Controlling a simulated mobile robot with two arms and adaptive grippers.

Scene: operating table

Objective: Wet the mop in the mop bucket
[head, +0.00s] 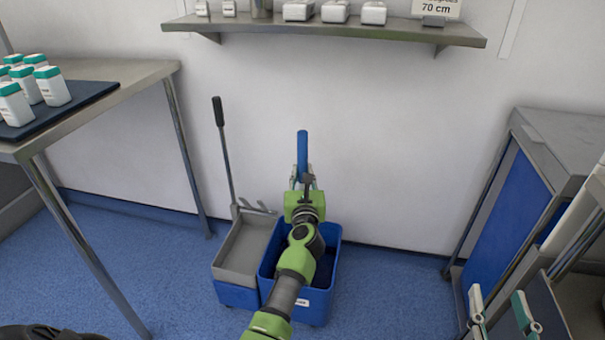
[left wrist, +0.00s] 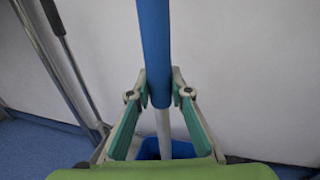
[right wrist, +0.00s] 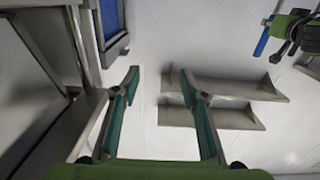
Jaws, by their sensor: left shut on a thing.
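The mop's blue handle (head: 302,148) stands upright near the wall. My left gripper (head: 305,184) is shut around the handle, and both fingers press on it in the left wrist view (left wrist: 158,92). Below the grip a pale shaft (left wrist: 164,125) runs down toward the blue mop bucket (head: 329,290). The bucket stands on the floor with a grey wringer tray (head: 245,250) on its left part. My left arm covers much of the bucket, so the mop head is hidden. My right gripper (head: 500,308) is open and empty at the lower right; its fingers (right wrist: 162,85) are apart.
A steel table (head: 110,75) with white bottles (head: 50,86) on a dark tray stands at the left. A wall shelf (head: 320,30) hangs above the bucket. A cabinet with a blue side (head: 508,225) stands at the right. Floor is free on both sides of the bucket.

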